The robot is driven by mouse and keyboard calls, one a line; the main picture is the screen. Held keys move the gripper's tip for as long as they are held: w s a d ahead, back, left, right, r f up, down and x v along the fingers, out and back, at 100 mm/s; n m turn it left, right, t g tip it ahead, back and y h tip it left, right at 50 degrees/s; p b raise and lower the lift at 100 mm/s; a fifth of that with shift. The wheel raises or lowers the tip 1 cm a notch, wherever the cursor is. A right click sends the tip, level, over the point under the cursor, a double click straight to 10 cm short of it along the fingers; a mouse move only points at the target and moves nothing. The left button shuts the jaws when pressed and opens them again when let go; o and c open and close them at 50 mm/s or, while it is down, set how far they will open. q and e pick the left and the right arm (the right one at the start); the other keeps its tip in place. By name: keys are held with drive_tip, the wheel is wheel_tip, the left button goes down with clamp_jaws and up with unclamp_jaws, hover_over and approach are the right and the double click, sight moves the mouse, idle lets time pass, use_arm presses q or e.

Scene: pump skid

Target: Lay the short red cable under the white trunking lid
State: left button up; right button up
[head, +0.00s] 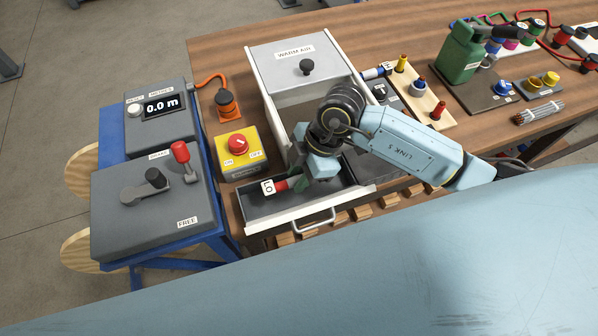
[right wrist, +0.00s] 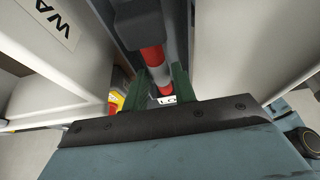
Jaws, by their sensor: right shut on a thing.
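A red and grey cylinder (head: 281,186) with a white tag marked "O" is at the open drawer in the head view. My right gripper (head: 302,182) reaches down over the drawer and is shut on this cylinder. Thin red cables (head: 548,44) run among plugs at the far right of the bench, well away from my gripper. I cannot make out which is the short one, nor a trunking lid. My left gripper is not in view.
The drawer (head: 255,229) stands open below the "WARM AIR" panel (head: 279,53). A yellow switch box (head: 248,160) with a red knob stands left of it.

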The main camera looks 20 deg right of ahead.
drive_tip(key=shift+f, duration=0.15)
drive_tip(key=shift+f+b, duration=1.1)
drive_tip(key=shift+f, duration=1.15)
drive_tip(key=o, duration=1)
drive_tip(key=p+v, duration=0.1)
drive_tip(key=v, duration=1.2)
drive_tip(key=shift+d+r+p, duration=0.15)
drive_tip(key=shift+p, duration=0.25)
